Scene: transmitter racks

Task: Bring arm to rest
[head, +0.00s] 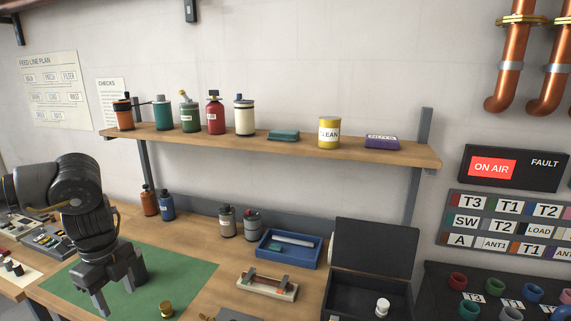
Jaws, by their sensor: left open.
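My left arm (62,190) comes in from the left, dark grey and bent downward. My left gripper (116,291) is open over the green mat (190,272), its fingers pointing down with nothing visible between them. A small brass knob-like part (166,309) stands on the mat to the right of the fingers, apart from them. I cannot tell whether the fingertips touch the mat. My right gripper is not in view.
A wooden wall shelf (280,145) with several bottles and cans hangs above the bench. A blue tray (290,249), a wooden holder (267,286) and an open black case (372,250) stand to the right. Bottles line the back. A lit ON AIR sign (492,167) hangs right.

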